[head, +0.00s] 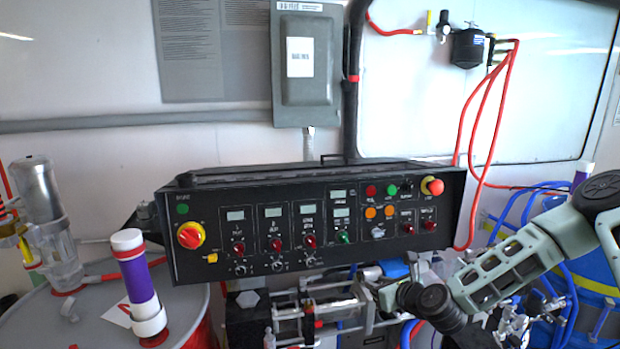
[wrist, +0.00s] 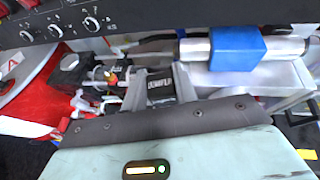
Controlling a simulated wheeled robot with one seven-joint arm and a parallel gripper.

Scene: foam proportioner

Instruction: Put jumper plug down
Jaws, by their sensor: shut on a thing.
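The jumper plug (wrist: 161,88) is a small dark block with white lettering in the middle of the wrist view. My gripper (wrist: 160,73) is shut on it, with one grey finger on either side. The plug is held in front of the pump hardware and below the black panel edge. I cannot tell whether the plug touches anything beneath it. In the head view my arm reaches in from the right to below the control panel. The plug is not distinguishable there.
The black control panel (head: 320,226) with knobs and lights overhangs the pump hardware (head: 320,312). A blue block on a metal cylinder (wrist: 237,48) lies close behind the plug. A drum (head: 90,310) with a purple-and-white tube (head: 138,283) stands left. Blue hoses (head: 528,205) are at right.

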